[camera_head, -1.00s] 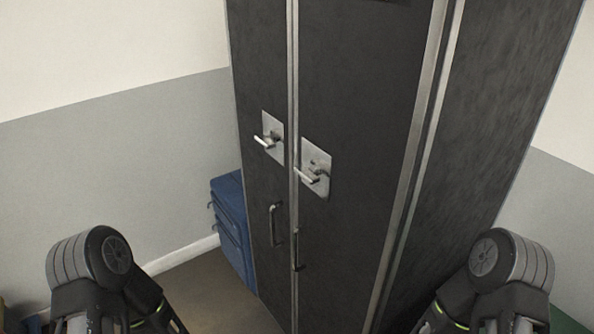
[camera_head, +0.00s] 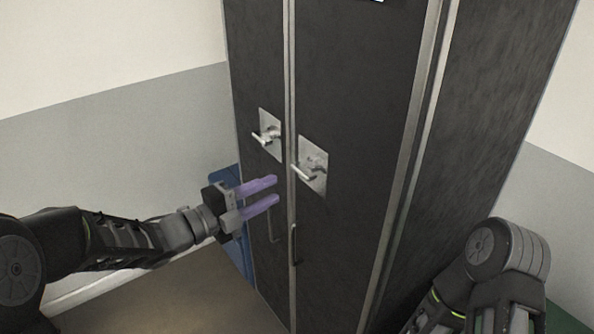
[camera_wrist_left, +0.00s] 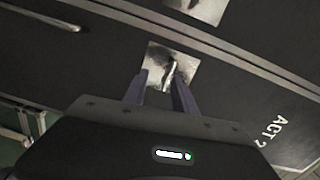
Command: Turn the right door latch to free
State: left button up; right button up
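The right door latch is a silver lever (camera_head: 304,172) on a square metal plate (camera_head: 318,180), on the right door of a tall dark cabinet. Its lever sticks out to the left in the head view. My left gripper (camera_head: 276,191) is open and empty, its two purple fingers pointing at the doors, lower and left of this latch. In the left wrist view, the latch plate (camera_wrist_left: 188,66) shows beyond and between the spread fingers (camera_wrist_left: 160,84); the lever looks apart from them. My right gripper is out of view; only part of my right arm shows.
A similar latch (camera_head: 266,136) sits on the left door. Vertical door pulls (camera_head: 293,243) are below the latches. A blue case (camera_head: 240,254) stands left of the cabinet, partly behind my left arm. The right door bears "ACT 2" lettering (camera_wrist_left: 271,130).

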aim_at(298, 173)
pick_arm(q)
jog(key=shift+s+d+r+m+h, duration=0.1)
jog(key=shift+s+r+m+h, duration=0.15)
jog(key=shift+r+m, duration=0.25)
jog(key=shift+s+d+r+m+h, duration=0.1)
jog(key=shift+s+r+m+h, duration=0.15)
jog(key=shift+r+m, duration=0.25)
jog(key=shift+w+r, duration=0.1)
jog(key=shift+p+x, duration=0.85)
jog(key=shift+x, duration=3)
jog(key=shift+c, duration=0.2)
grip_shut()
